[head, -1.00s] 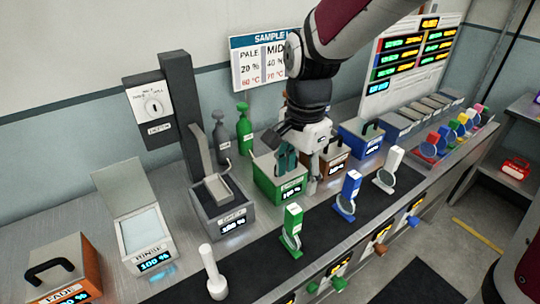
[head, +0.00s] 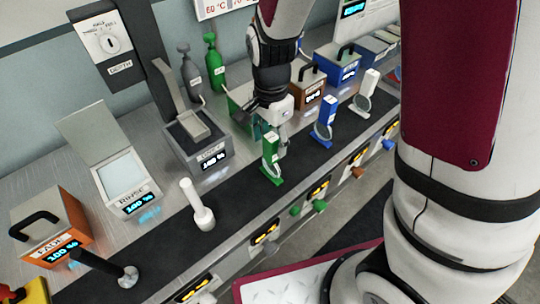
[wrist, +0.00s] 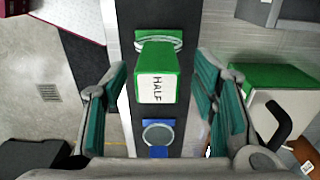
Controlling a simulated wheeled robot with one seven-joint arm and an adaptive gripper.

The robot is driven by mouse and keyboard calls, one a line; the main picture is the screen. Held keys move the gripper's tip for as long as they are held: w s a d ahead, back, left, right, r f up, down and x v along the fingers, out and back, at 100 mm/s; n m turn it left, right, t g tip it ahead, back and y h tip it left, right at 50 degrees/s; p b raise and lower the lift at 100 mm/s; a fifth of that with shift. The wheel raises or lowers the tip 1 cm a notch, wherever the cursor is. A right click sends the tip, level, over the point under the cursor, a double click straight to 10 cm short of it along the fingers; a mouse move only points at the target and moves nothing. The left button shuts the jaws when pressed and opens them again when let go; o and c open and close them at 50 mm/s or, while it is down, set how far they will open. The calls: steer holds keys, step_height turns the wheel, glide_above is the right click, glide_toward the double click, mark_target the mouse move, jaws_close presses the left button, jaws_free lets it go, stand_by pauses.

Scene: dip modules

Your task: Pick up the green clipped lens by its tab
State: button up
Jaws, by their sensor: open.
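The green clipped lens (head: 270,160) stands upright on the dark strip along the counter's front. In the wrist view its green tab (wrist: 157,62) has a white top marked HALF, and the ring at its foot is partly hidden behind the tab. My gripper (head: 273,132) is just behind and above it in the head view. In the wrist view the open fingers (wrist: 161,72) lie left and right of the tab, with a gap on both sides. Nothing is held.
A blue clipped lens (head: 325,120) and a white one (head: 366,92) stand further along the strip. A green box with a black handle (wrist: 263,75) is right of the fingers in the wrist view. A white pestle-like piece (head: 197,205) stands nearer on the strip.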

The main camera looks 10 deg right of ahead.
mark_target(271, 158)
steer(key=shift+s+f, duration=0.1)
steer(key=shift+f, duration=1.45)
steer(key=shift+c, duration=0.3)
jaws_close()
steer(key=shift+r, duration=0.1)
